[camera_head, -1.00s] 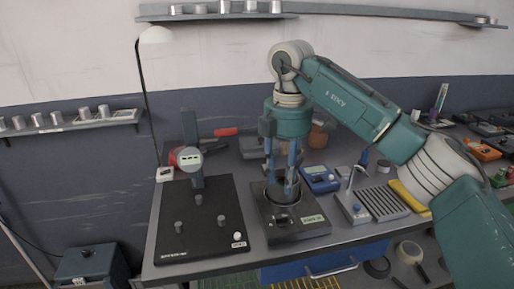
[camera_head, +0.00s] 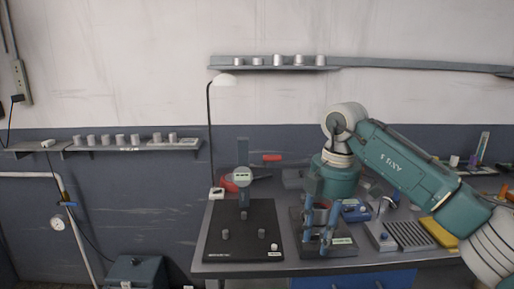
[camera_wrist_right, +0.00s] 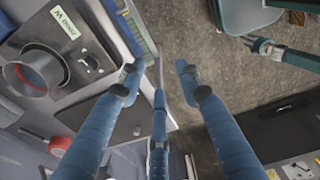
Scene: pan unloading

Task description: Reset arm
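My right gripper (camera_head: 322,239) is in front of a black station (camera_head: 303,214) on the table in the head view. In the right wrist view its blue fingers (camera_wrist_right: 158,85) are spread apart with nothing between them. The station also shows there, with a round metal cup (camera_wrist_right: 37,72) in it, to the left of the fingers. No left arm shows in the head view.
A black board (camera_head: 220,242) with short pegs and a dial gauge (camera_head: 242,179) stands left of the gripper. A blue meter (camera_head: 355,211), a ribbed grey block (camera_head: 411,236) and a yellow case (camera_head: 438,232) lie to its right. Wall shelves hold several metal cups.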

